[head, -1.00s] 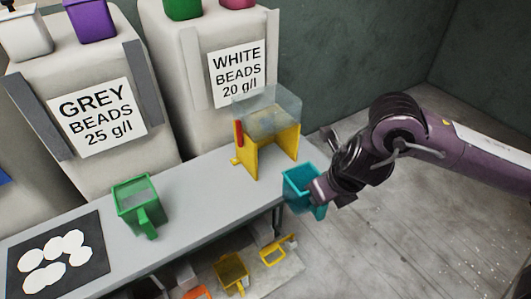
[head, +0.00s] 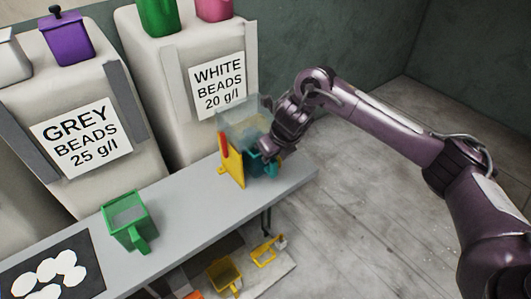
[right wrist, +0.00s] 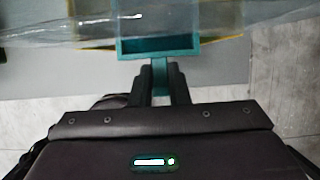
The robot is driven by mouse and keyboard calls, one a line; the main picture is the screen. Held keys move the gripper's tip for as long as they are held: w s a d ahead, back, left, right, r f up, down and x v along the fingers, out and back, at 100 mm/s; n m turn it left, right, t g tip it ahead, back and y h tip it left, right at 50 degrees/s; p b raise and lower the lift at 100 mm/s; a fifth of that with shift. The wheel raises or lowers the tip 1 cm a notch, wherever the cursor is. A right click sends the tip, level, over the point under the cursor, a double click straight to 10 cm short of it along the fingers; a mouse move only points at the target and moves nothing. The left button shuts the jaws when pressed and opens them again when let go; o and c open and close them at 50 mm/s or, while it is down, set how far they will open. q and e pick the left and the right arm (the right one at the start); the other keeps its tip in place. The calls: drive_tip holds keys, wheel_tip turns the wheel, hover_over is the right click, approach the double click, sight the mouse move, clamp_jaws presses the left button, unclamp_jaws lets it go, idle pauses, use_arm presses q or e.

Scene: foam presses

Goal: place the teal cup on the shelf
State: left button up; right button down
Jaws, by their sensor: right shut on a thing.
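The teal cup (head: 262,167) is at the right end of the grey bench, beside the yellow stand and just below its clear hopper; my arm partly hides it. In the right wrist view, the teal cup (right wrist: 157,46) shows its square rim, with the hopper's clear wall (right wrist: 60,30) across its far part. My right gripper (head: 270,150) is shut on the cup's handle, which shows between the fingers in the wrist view (right wrist: 159,72). A lower shelf (head: 272,279) under the bench holds several items. My left gripper is not in view.
The yellow stand (head: 232,163) with its clear hopper (head: 240,118) stands close to the cup. A green cup (head: 127,220) and a black mat with white pieces (head: 50,272) are further left. A yellow cup (head: 224,276) and a yellow frame (head: 265,251) are below the bench.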

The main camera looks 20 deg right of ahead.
drive_tip(key=shift+w+a, duration=0.25)
drive_tip(key=shift+w, duration=0.3)
drive_tip(key=shift+w+a, duration=0.2)
drive_tip(key=shift+w, duration=0.35)
wheel_tip(320, 180, down, 3)
drive_tip(key=shift+p, duration=1)
drive_tip(key=shift+f, duration=0.3)
drive_tip(key=c, duration=1.4)
unclamp_jaws()
drive_tip(key=shift+r, duration=0.15)
